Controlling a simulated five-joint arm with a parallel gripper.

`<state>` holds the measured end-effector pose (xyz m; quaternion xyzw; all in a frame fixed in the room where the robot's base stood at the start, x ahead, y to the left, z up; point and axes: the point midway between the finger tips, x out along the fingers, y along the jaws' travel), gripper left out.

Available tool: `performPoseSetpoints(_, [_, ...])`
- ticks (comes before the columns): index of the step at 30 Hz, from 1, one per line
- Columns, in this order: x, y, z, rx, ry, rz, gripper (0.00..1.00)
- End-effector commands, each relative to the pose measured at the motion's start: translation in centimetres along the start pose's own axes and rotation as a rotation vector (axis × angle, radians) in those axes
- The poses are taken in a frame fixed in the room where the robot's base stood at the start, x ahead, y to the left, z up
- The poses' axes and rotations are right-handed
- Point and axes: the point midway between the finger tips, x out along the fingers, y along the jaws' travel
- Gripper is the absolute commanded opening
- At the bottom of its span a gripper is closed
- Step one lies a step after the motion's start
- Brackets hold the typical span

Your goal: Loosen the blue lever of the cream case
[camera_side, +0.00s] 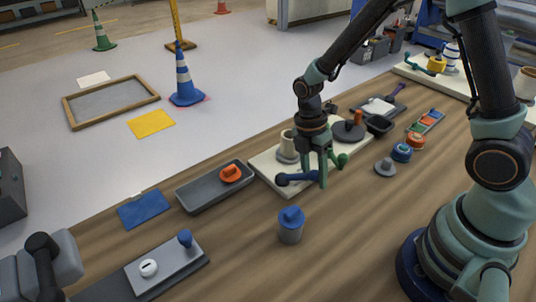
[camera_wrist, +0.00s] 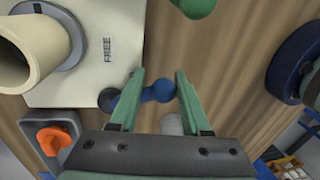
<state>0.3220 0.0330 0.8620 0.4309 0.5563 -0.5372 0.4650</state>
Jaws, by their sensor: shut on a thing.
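The cream case (camera_side: 265,166) is a flat cream body on the bench, with a cream roller (camera_side: 288,141) standing on it. In the wrist view the case (camera_wrist: 85,75) shows at the upper left and carries a label reading FREE. The blue lever (camera_side: 297,178) lies at the case's near edge, its dark round end (camera_side: 282,180) pointing left. My gripper (camera_side: 322,184) is down at the lever, its fingers closed on it. In the wrist view the lever (camera_wrist: 156,91) runs between the fingertips. A green knob (camera_side: 341,160) sits just right of my gripper.
A grey tray (camera_side: 192,206) with an orange knob (camera_side: 231,172) lies to the left. A grey cup with a blue top (camera_side: 291,215) stands in front. A grey knob (camera_side: 385,168) and round blue and orange pieces sit to the right.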

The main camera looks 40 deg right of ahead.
Motion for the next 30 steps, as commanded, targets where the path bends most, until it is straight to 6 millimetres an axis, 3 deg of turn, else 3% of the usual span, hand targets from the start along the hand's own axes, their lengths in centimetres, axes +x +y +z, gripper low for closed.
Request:
performPoseSetpoints(9, [-0.4, 1.7, 1.2, -0.244, 0.005, 0.023, 0.00])
performPoseSetpoints(21, [-0.5, 1.9, 1.2, -0.276, 0.004, 0.026, 0.00])
performPoseSetpoints(22, [-0.5, 1.9, 1.2, -0.276, 0.004, 0.026, 0.58])
performPoseSetpoints(23, [-0.5, 1.9, 1.2, -0.276, 0.004, 0.027, 0.69])
performPoseSetpoints(24, [-0.5, 1.9, 1.3, -0.275, 0.005, 0.026, 0.77])
performPoseSetpoints(30, [-0.4, 1.7, 1.4, -0.271, 0.006, 0.018, 0.77])
